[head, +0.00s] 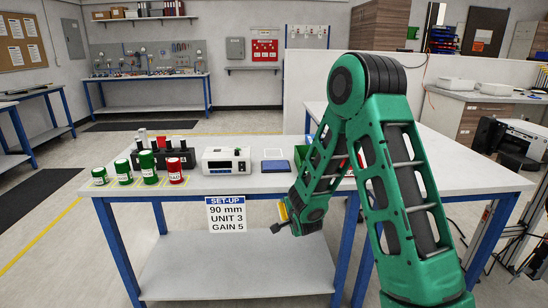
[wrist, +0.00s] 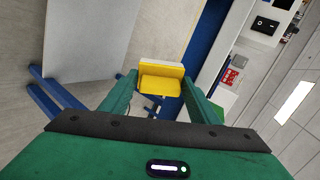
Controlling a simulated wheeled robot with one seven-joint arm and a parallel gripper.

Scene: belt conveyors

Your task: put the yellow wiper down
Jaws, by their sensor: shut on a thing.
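The yellow wiper (wrist: 161,78) is held between the two green fingers of my gripper (wrist: 158,88) in the wrist view. It has a pale strip along its far edge. In the head view my gripper (head: 281,219) hangs in front of the workbench (head: 240,187), around or below its top's front edge, and a small yellow part of the wiper (head: 283,211) shows. The wiper is clear of the tabletop. My arm hides part of the bench's right side.
On the bench stand green jars (head: 124,172), a red jar (head: 175,171), a black rack (head: 185,155), a white instrument (head: 226,160), a blue pad (head: 276,166) and a green bin (head: 301,153). A set-up sign (head: 227,214) hangs at the front. The front tabletop strip looks clear.

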